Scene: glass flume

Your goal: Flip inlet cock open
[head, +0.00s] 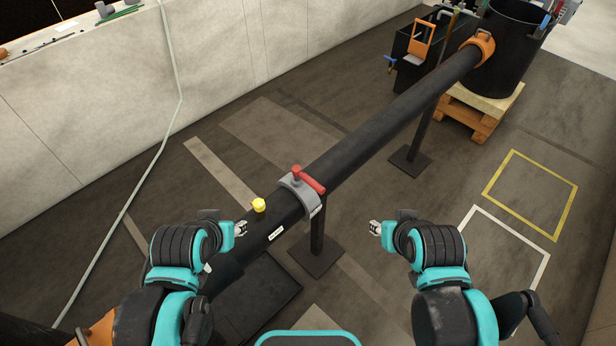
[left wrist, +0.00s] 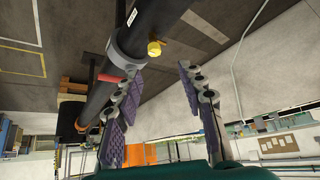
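A red lever handle (head: 308,180) sits on a grey collar (head: 300,196) around a long black pipe (head: 390,115). The left wrist view also shows the red handle (left wrist: 107,79) and the collar (left wrist: 122,55). My left gripper (head: 242,228) is open and empty, beside the pipe's near part and short of the collar. Its spread fingers show in the left wrist view (left wrist: 158,88). My right gripper (head: 374,228) looks open and empty, over the floor right of the pipe.
A yellow knob (head: 259,205) stands out from the pipe just left of the collar. Posts hold the pipe above the floor. A black tank (head: 505,50) on a wooden pallet (head: 482,108) stands at the far end. Floor right of the pipe is clear.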

